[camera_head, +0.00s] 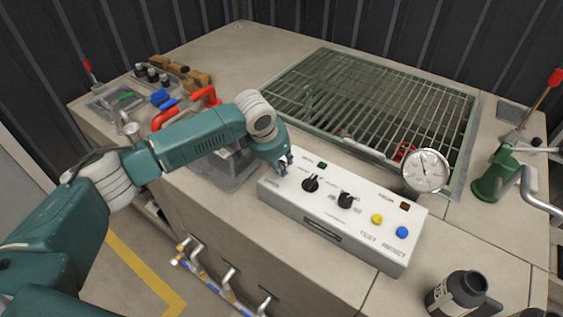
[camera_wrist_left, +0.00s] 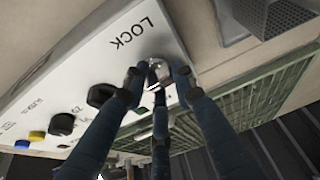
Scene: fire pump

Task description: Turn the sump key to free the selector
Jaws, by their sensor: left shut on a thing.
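The white control box (camera_head: 330,222) stands on the bench top. My left gripper (camera_head: 284,165) is at the box's left end. In the left wrist view the fingers (camera_wrist_left: 156,76) close around a small metallic key (camera_wrist_left: 160,72) beside the printed word LOCK. The fingers partly hide the key, so its turn angle cannot be told. Two black selector knobs, one nearer the lock (camera_head: 311,184) and one further right (camera_head: 346,200), sit on the box; the nearer also shows in the wrist view (camera_wrist_left: 100,95). My right gripper is not in view.
A yellow button (camera_head: 377,219) and a blue button (camera_head: 402,232) sit on the box's right end. A round gauge (camera_head: 425,170) stands behind it. A green grating (camera_head: 365,95) covers the sump. A black bottle (camera_head: 458,293) stands front right. A red-handled tool (camera_head: 205,98) lies behind my left arm.

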